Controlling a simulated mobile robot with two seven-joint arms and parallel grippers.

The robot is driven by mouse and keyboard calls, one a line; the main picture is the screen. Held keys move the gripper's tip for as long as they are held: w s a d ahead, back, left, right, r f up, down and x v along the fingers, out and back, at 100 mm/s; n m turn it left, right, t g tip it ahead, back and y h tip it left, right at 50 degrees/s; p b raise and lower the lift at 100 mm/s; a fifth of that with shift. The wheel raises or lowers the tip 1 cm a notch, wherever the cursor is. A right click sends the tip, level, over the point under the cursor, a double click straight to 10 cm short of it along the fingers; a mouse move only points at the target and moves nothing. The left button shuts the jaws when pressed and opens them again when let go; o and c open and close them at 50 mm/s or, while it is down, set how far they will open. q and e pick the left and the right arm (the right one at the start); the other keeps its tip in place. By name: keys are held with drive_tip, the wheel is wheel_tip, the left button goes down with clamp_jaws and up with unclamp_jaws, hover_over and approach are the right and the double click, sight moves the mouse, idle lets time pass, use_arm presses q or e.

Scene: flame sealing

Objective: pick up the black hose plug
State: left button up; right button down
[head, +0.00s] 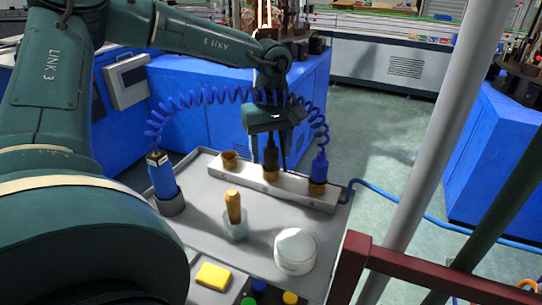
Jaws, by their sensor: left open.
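My right gripper is not in view.
A coiled blue hose (215,97) passes behind the gripper to a blue torch (162,178). A wooden-handled tool (233,205) and white round container (295,251) stand in front.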

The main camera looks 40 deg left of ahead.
use_arm(q)
drive_tip(key=shift+f, duration=0.4)
drive_tip(key=shift+c, duration=0.3)
drive_tip(key=c, duration=1)
